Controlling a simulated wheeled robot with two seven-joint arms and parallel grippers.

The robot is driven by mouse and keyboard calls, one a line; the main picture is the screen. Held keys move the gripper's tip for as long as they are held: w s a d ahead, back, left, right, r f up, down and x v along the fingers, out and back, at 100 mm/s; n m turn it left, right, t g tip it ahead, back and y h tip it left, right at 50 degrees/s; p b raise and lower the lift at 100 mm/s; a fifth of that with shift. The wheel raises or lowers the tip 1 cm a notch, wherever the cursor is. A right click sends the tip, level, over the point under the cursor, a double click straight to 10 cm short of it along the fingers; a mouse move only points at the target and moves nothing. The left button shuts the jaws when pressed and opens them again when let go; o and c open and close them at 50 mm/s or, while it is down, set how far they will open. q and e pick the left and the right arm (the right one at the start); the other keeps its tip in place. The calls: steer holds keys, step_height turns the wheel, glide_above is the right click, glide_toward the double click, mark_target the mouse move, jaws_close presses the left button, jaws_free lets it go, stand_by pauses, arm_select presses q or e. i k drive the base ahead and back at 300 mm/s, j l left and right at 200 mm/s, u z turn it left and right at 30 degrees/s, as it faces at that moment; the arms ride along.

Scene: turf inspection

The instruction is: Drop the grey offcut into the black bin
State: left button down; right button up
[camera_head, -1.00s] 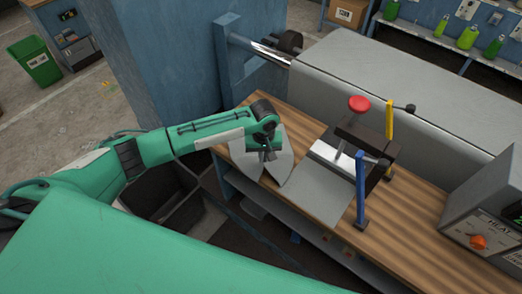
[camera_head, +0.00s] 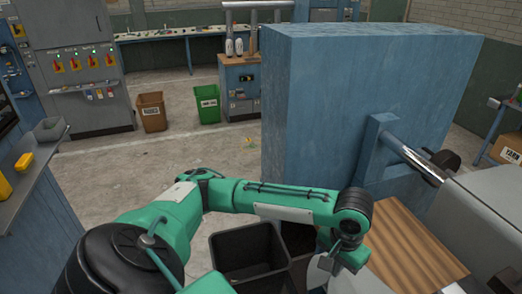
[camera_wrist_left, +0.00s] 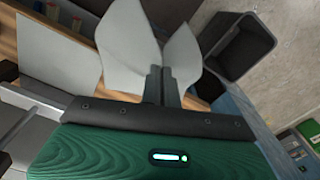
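The grey offcut (camera_wrist_left: 125,45) is a thin sheet with two pale lobes that meet at the fingers in the left wrist view. In the head view part of it (camera_head: 319,271) shows below my left gripper (camera_head: 347,258). The fingers (camera_wrist_left: 161,82) are close together on the offcut where the lobes meet. The open black bin (camera_head: 243,252) stands on the floor left of the gripper, partly behind my arm; it also shows at the upper right of the left wrist view (camera_wrist_left: 237,45). The offcut is beside the bin, near the bench end. My right gripper is out of view.
A wooden bench top (camera_head: 415,255) lies right of the gripper. Another grey sheet (camera_wrist_left: 55,58) shows at left in the wrist view. A big blue cabinet (camera_head: 360,100) stands behind the arm. Brown (camera_head: 152,111) and green (camera_head: 207,104) bins stand farther off on open floor.

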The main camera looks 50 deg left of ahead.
mark_target(256, 256)
steer(key=j+u, duration=0.15)
steer(key=u, duration=0.9)
steer(key=i+j, duration=0.25)
steer(key=i, duration=0.2)
steer(key=i+j, duration=0.25)
steer(key=i, duration=0.15)
steer(key=i+j, duration=0.3)
steer(key=i, duration=0.15)
steer(key=u, duration=0.05)
